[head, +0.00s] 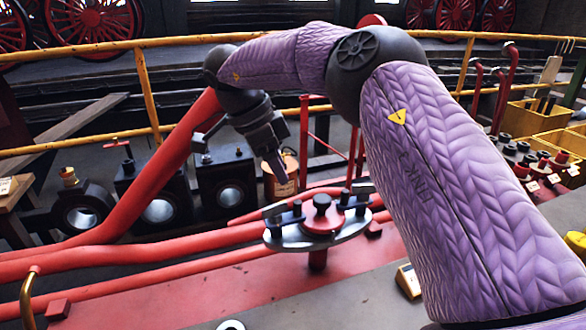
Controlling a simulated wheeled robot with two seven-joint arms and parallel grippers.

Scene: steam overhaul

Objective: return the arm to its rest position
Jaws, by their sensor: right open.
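My right arm, in a purple quilted sleeve, comes in from the lower right of the head view, rises and bends over to the left. Its dark gripper (240,160) hangs down near the middle of the picture. Its jaws are apart and I see nothing held between them. In the picture it is above and left of a red and grey fitting (322,217) with a black knob, and appears clear of it. My left gripper is not in view.
A yellow railing (90,48) runs behind the arm. Red pipes (150,253) cross at left. Dark blocks with round bores (158,210) and a small orange-labelled can (280,177) stand behind the gripper. Yellow bins (535,120) with knobbed parts are at right. Red wheels (92,22) stand far back.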

